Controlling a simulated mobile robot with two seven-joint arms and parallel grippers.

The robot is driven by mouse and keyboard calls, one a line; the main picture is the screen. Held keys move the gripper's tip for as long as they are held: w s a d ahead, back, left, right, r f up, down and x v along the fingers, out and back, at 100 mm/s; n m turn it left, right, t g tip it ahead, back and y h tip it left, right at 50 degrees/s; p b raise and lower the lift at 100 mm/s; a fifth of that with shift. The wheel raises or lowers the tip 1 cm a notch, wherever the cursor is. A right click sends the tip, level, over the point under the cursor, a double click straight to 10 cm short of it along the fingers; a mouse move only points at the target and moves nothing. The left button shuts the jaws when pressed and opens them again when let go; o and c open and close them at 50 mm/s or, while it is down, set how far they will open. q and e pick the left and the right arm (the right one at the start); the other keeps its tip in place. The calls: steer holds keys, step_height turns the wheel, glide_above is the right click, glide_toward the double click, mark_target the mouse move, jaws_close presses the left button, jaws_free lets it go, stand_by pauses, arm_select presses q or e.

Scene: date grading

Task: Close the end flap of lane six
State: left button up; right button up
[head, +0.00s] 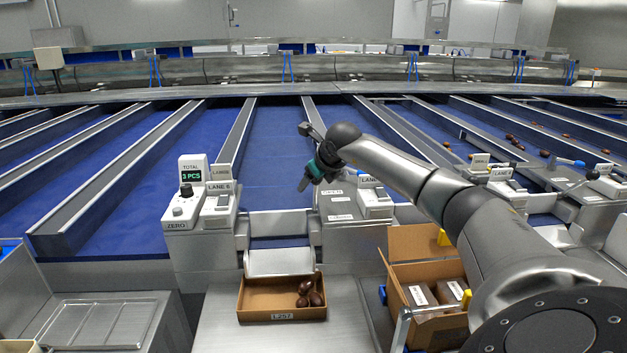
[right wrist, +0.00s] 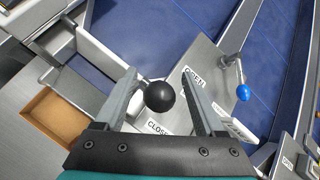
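The console marked LANE 6 (head: 220,187) stands left of a blue lane's end. A pale panel (head: 280,223) crosses that end above a chute (head: 280,262); I cannot tell whether it is the flap or how it is set. Right of it is a grey plate (head: 350,236) marked OPEN and CLOSED, also in the right wrist view (right wrist: 205,62). My right gripper (head: 304,184) is above the plate's left side. In the right wrist view its fingers (right wrist: 160,80) stand apart around a black ball knob (right wrist: 159,97), whose mount is hidden. A blue-tipped lever (right wrist: 243,92) is to the right. My left gripper is out of view.
An open carton (head: 283,314) with a few dates sits below the chute, on a metal bench. A second carton (head: 415,243) holding dark packs stands to the right, under my right arm. The display (head: 191,176) reads 3 PCS.

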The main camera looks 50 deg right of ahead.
steer(key=shift+s, duration=0.1)
steer(key=b+v, duration=0.2)
steer(key=v, duration=1.3)
steer(key=shift+a, duration=0.1)
